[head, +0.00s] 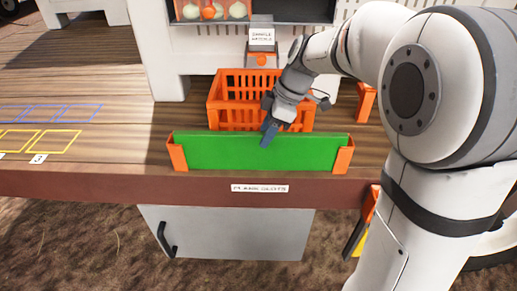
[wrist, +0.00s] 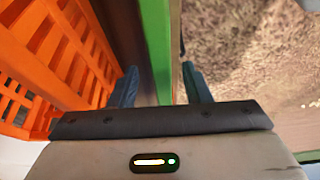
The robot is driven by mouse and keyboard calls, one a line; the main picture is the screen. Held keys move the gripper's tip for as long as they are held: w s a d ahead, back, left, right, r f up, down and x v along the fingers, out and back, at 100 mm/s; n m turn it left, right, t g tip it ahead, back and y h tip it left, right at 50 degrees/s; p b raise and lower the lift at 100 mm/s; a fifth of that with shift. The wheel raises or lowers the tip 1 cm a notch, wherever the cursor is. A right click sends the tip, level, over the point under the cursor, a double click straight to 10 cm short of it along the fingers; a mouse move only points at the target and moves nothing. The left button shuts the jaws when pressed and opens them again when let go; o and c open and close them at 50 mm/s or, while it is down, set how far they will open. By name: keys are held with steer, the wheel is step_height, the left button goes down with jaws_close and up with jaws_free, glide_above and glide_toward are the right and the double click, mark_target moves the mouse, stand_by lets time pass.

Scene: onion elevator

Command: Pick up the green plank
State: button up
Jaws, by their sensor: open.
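The green plank (head: 225,152) stands on edge in two orange holders at the front edge of the wooden table. In the wrist view the plank (wrist: 155,30) runs up the picture as a green strip. My gripper (head: 268,133) is over the plank's middle, at its top edge. In the wrist view my gripper (wrist: 158,88) is open, with one finger on each side of the plank. A gap shows between the right finger and the plank. I cannot tell whether the left finger touches it.
An orange crate (head: 228,112) stands just behind the plank, close to my gripper. A left orange holder (head: 178,157) and right orange holder (head: 343,158) grip the plank's ends. A label (head: 260,188) is on the table's front edge. The table's left side is clear, with painted outlines.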

mark_target(260, 152)
steer(key=x, duration=0.2)
steer(key=p+x, duration=0.1)
steer(key=x, duration=0.1)
steer(key=shift+s+a+r, duration=0.1)
steer(key=shift+a+r, duration=0.1)
steer(key=shift+a, duration=0.1)
steer(key=shift+a+f, duration=0.1)
steer(key=shift+f, duration=0.3)
jaws_close()
